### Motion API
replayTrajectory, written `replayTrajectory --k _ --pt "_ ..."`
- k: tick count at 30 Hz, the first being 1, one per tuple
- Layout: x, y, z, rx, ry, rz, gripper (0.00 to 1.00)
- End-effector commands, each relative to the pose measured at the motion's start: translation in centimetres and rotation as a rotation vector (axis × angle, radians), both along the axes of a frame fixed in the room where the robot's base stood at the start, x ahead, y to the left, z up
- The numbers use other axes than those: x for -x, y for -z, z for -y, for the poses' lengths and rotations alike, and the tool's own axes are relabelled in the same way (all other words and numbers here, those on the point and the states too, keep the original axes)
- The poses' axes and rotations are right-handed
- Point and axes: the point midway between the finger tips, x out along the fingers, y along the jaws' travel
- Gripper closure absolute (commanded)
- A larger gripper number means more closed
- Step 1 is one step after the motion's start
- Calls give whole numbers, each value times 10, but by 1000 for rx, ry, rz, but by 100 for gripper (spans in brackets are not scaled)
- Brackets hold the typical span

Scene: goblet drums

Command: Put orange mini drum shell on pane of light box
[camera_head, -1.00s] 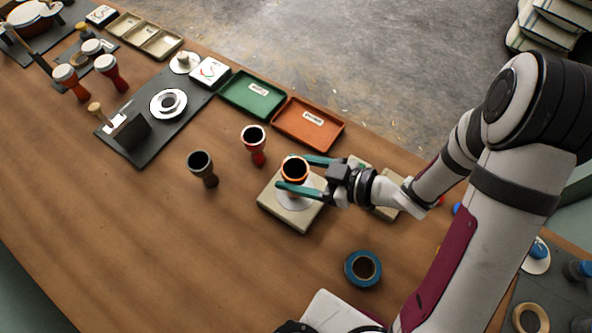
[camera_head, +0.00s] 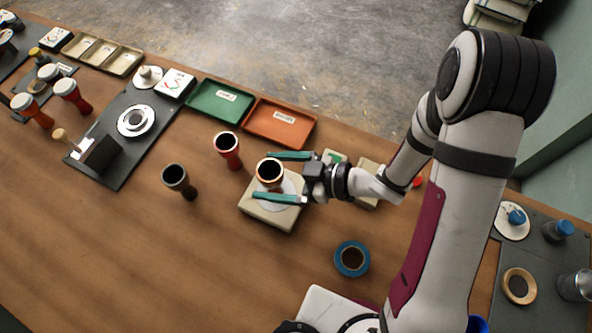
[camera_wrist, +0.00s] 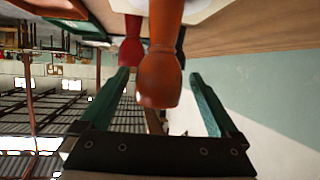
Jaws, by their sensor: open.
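The orange mini drum shell (camera_head: 269,176) stands upright on the pale pane (camera_head: 291,189) of the light box (camera_head: 268,219), with its dark open mouth upward. My gripper (camera_head: 262,176) has its two green fingers on either side of the shell, apart from each other. In the wrist view the orange shell (camera_wrist: 160,76) sits between the open fingers (camera_wrist: 157,78), with a visible gap to each. The shell's foot is partly hidden by the near finger in the head view.
A red shell (camera_head: 228,150) and a dark grey shell (camera_head: 178,181) stand left of the light box. A green tray (camera_head: 219,101) and an orange tray (camera_head: 281,123) lie behind. A blue tape ring (camera_head: 352,259) lies in front right. The front left table is clear.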

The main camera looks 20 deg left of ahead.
Motion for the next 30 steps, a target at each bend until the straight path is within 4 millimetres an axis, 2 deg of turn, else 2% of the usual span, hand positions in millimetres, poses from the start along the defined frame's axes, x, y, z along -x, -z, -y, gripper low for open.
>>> replayTrajectory --k 2,5,15,19,24,26,28,29,30 --pt "0 -4 0 0 -1 2 4" --pt "-4 -10 15 -1 6 2 4" --pt "-16 -42 91 0 5 4 4" --pt "-18 -48 106 0 2 1 4" --pt "-21 -49 110 9 12 6 4" --pt "-40 -47 112 59 89 38 4" --pt "-88 -45 125 191 307 114 4" --pt "-114 -48 139 265 440 148 4" --pt "-146 -56 166 370 645 183 4"
